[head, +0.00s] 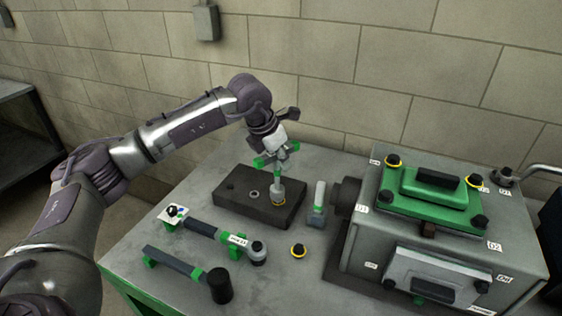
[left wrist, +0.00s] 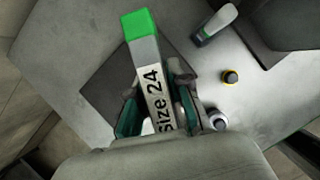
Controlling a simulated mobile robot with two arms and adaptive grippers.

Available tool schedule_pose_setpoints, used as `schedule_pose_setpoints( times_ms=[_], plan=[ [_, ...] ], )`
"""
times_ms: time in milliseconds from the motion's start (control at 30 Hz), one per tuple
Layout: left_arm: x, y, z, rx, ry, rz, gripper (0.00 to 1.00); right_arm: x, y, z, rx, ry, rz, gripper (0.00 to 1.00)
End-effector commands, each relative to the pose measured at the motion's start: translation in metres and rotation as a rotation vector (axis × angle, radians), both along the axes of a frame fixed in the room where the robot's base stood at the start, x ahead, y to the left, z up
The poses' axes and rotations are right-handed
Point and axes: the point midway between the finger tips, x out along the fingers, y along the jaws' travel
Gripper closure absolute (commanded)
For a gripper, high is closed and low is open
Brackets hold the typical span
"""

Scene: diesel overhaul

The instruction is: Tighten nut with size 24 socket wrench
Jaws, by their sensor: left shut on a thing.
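My left gripper (head: 275,157) is above the dark block, shut on the size 24 socket wrench (head: 278,181). In the left wrist view the gripper (left wrist: 158,108) holds its grey handle (left wrist: 152,78), which is labelled "size 24" and has a green end. In the head view the wrench's socket end points down over the right part of the dark block (head: 232,192). A yellow ring (head: 278,203) shows under the socket; the nut there is mostly hidden, and I cannot tell whether the socket is fully seated. My right gripper is not in view.
Another socket wrench (head: 237,239) and a black-headed tool (head: 220,286) lie front left on the grey table (head: 320,278). A yellow-ringed nut (head: 299,251) and a grey block-shaped tool (head: 317,205) stand right of the dark block. The engine (head: 365,250) with its green cover fills the right.

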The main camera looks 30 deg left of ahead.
Motion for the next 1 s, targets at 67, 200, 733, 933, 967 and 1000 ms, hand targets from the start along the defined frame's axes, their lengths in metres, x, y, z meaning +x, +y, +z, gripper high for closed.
schedule_pose_setpoints(
  times_ms=[67,200,733,933,967,1000],
  plan=[
    [0.001,-0.001,0.000,-0.001,-0.004,0.066,1.00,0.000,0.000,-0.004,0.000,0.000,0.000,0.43],
    [0.002,0.001,0.000,-0.001,-0.004,0.194,1.00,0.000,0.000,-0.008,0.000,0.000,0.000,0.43],
    [0.004,0.003,0.001,-0.001,-0.003,0.456,1.00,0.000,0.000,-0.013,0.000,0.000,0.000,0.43],
    [0.003,0.003,0.000,-0.001,-0.006,0.454,1.00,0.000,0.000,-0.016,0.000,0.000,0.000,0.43],
    [0.003,0.004,0.000,-0.002,-0.008,0.454,1.00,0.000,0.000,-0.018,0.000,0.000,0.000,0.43],
    [0.003,0.004,0.000,-0.002,-0.011,0.454,1.00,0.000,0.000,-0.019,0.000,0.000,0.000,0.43]
  ],
)
